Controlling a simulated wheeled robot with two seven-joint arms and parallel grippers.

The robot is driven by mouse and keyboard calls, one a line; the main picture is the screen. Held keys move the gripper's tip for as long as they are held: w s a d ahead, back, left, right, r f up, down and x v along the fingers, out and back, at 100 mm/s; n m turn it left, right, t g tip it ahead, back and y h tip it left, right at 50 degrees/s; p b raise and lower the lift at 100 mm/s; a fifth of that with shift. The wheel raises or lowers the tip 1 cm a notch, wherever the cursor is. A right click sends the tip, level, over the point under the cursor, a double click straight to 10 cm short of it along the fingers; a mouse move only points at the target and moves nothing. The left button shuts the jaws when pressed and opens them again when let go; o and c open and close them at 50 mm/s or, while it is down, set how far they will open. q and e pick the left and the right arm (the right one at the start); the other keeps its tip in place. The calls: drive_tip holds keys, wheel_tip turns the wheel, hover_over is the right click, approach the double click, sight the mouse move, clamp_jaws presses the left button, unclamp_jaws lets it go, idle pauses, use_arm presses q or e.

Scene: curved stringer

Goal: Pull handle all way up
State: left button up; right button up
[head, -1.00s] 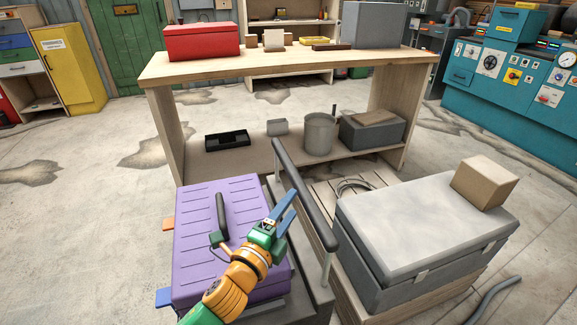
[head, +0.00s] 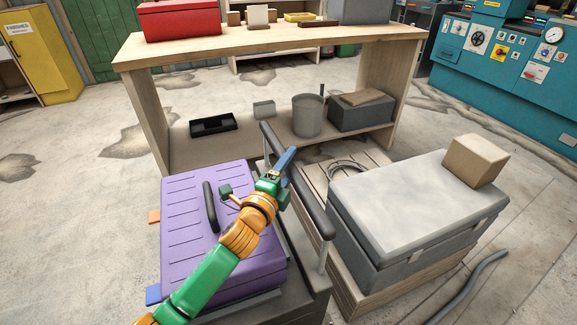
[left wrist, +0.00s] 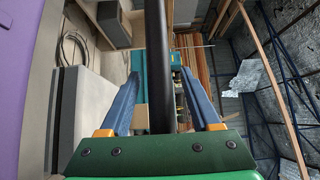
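A long dark handle bar (head: 297,180) with a grey post stands between the purple case (head: 185,255) and the grey chest. The case has its own dark grip (head: 210,207) on its lid. My left gripper (head: 287,160) is at the bar's far half, its blue fingers close to it. In the left wrist view, the black bar (left wrist: 159,65) runs between the two open fingers of my left gripper (left wrist: 162,100), with gaps on both sides. The finger contact is partly hidden in the head view. My right gripper is not in view.
A grey chest (head: 400,205) with a cardboard box (head: 475,160) on top stands right of the bar. A wooden workbench (head: 265,42) with a lower shelf stands beyond. A loose grey hose (head: 475,280) lies on the floor at right.

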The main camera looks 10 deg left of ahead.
use_arm(q)
clamp_jaws()
idle(1.3)
